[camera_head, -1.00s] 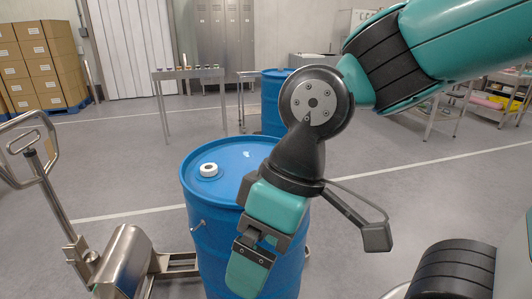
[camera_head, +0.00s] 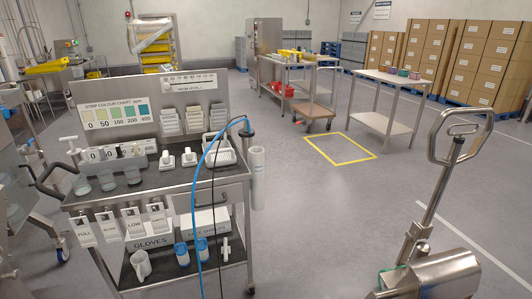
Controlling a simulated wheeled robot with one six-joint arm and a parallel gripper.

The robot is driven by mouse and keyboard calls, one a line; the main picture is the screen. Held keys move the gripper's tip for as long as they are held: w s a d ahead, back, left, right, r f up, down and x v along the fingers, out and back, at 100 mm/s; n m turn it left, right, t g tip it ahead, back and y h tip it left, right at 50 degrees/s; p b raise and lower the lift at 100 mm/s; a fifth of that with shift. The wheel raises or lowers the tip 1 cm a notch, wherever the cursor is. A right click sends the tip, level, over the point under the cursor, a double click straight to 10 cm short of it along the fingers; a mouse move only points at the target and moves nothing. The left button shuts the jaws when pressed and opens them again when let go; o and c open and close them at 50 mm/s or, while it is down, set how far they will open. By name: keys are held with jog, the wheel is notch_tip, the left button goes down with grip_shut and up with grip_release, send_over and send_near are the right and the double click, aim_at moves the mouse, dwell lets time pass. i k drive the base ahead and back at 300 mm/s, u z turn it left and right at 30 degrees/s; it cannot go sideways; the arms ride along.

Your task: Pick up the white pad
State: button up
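A steel trolley (camera_head: 225,180) stands at the left with a backboard and a dark top shelf. I cannot tell for certain which thing is the white pad. Several small white items (camera_head: 189,157) stand between. My gripper and arm are out of view.
A pallet jack (camera_head: 440,200) stands at the right. The floor between (camera_head: 320,230) is clear.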

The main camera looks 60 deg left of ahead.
aim_at(166, 162)
jog(key=u, duration=2.65)
jog(key=i, duration=2.05)
jog(key=u, duration=0.55)
jog(key=i, duration=0.4)
jog(key=u, duration=0.2)
